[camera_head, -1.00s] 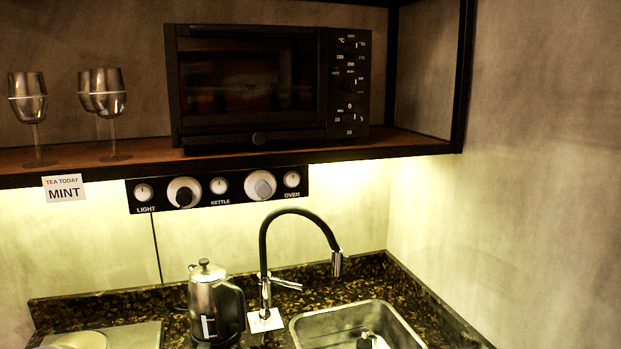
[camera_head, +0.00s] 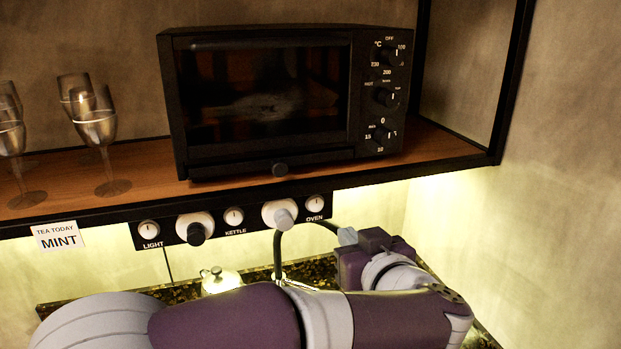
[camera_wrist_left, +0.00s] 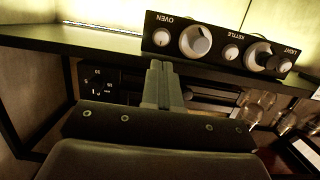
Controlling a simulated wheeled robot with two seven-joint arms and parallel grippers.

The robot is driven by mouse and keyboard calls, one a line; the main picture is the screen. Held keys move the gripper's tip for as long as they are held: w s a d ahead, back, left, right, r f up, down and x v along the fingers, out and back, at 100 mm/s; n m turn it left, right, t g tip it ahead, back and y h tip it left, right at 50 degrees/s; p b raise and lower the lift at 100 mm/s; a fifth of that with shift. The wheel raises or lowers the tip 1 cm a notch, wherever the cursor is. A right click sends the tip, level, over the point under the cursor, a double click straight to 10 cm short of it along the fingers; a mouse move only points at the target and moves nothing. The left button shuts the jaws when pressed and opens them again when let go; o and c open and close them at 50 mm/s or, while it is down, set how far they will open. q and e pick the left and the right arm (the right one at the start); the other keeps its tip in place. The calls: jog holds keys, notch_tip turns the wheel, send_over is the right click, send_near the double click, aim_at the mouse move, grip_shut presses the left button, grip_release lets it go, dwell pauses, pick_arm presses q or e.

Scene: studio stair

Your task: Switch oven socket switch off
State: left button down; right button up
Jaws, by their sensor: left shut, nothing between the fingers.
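The oven switch (camera_head: 315,202) is a small round white knob with a short dark mark, at the right end of the black socket panel (camera_head: 259,218) under the shelf. It also shows in the left wrist view (camera_wrist_left: 161,37), where the panel appears upside down. A large round socket with a grey plug (camera_head: 284,218) sits beside it. My left gripper (camera_head: 347,236) is below and right of the switch, apart from it in the picture. Its fingers (camera_wrist_left: 160,66) are together and empty, pointing towards the panel near the oven end. My right gripper is not in view.
A black oven (camera_head: 265,100) stands on the wooden shelf (camera_head: 440,145), with wine glasses (camera_head: 98,130) at left. The kettle switch (camera_head: 234,216), light switch (camera_head: 149,229) and a dark plug (camera_head: 196,234) share the panel. My arm covers most of the counter and kettle (camera_head: 219,281).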

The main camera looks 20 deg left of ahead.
pick_arm(q)
jog(key=p, duration=0.4)
send_near(316, 209)
jog(key=x, duration=0.5)
jog(key=shift+w+a, duration=0.2)
jog(key=shift+w, duration=0.15)
jog(key=shift+w+a+f, duration=0.2)
jog(key=shift+w+a, duration=0.1)
jog(key=shift+w, duration=0.15)
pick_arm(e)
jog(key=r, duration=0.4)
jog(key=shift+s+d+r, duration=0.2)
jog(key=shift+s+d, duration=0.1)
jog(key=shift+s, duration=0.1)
